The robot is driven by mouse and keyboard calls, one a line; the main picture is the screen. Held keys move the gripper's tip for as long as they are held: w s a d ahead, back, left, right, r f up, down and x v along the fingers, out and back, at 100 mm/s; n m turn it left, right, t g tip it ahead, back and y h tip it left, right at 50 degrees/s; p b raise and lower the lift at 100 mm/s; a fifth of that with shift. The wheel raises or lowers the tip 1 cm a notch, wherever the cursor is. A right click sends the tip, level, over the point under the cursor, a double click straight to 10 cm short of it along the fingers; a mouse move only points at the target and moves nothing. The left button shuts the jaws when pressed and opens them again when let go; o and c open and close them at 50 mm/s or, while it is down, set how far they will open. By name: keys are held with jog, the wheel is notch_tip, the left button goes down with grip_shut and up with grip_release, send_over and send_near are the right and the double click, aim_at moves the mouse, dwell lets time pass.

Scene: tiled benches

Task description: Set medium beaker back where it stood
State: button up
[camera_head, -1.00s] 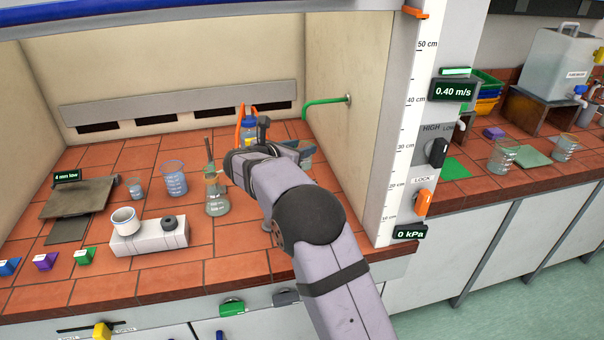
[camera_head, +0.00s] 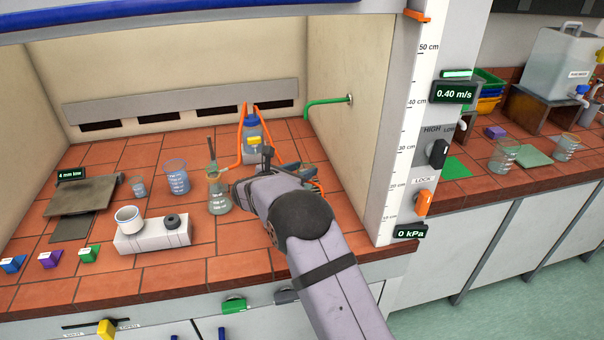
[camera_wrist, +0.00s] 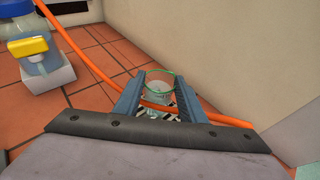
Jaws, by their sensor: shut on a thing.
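My gripper (camera_wrist: 160,95) is shut on a clear glass beaker (camera_wrist: 159,86) with a green rim, seen in the wrist view between the two blue-grey fingers. It looks to be the medium beaker, but no label on it can be read. In the head view my arm hides most of the gripper (camera_head: 304,170) and the held beaker, at the right of the hood floor. Whether the beaker touches the tiles cannot be told.
A blue-capped bottle (camera_head: 252,138) with orange hoses stands behind. A conical flask (camera_head: 218,195) with a rod is left of my wrist. A larger beaker (camera_head: 177,180) and small beaker (camera_head: 138,187) stand farther left. A white block (camera_head: 152,236) holds a cup. The hood's right wall (camera_wrist: 240,60) is close.

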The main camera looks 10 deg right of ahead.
jog(key=shift+f, duration=0.85)
jog(key=shift+f, duration=0.3)
jog(key=o, duration=1.2)
jog(key=shift+r, duration=0.1)
jog(key=shift+o, duration=0.2)
jog(key=shift+s+a, duration=0.15)
jog(key=shift+a, duration=0.1)
jog(key=b+v, duration=0.2)
jog(key=v, duration=0.5)
jog(key=shift+w+r+b, duration=0.3)
jog(key=shift+b, duration=0.05)
